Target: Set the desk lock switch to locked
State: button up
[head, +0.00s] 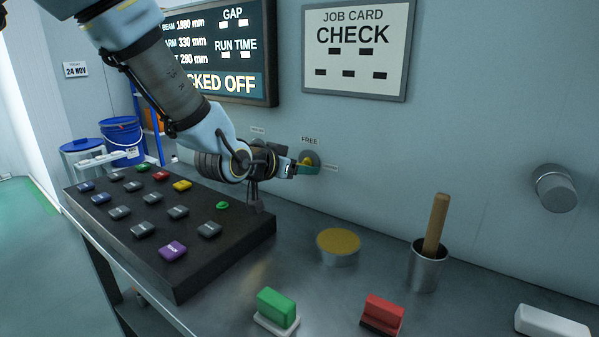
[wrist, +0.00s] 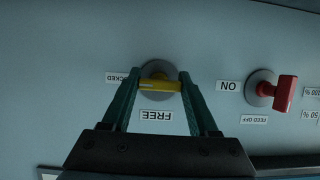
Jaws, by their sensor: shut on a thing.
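The desk lock switch has a grey round base (head: 313,157) on the wall panel and a yellow handle (wrist: 160,85). Its FREE label (head: 310,141) is above it in the head view, and a second label, partly readable as LOCKED (wrist: 124,77), is at its side. The wrist view is upside down, with FREE below the switch. The handle bar lies level across the base there. My gripper (wrist: 161,84) is shut on the handle, with one green finger at each end of it. In the head view my gripper (head: 304,168) hides part of the switch.
A red switch (wrist: 277,92) with ON and FEED OFF labels is beside the lock switch in the wrist view. A dark button box (head: 165,215) sits under my arm. A yellow-topped round button (head: 338,243) and a cup (head: 427,268) stand on the desk.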

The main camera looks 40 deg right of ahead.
jog(key=o, duration=1.4)
jog(key=v, duration=1)
jog(key=shift+s+a+r+p, duration=0.1)
jog(key=shift+a+r+p, duration=0.1)
jog(key=shift+a+p, duration=0.15)
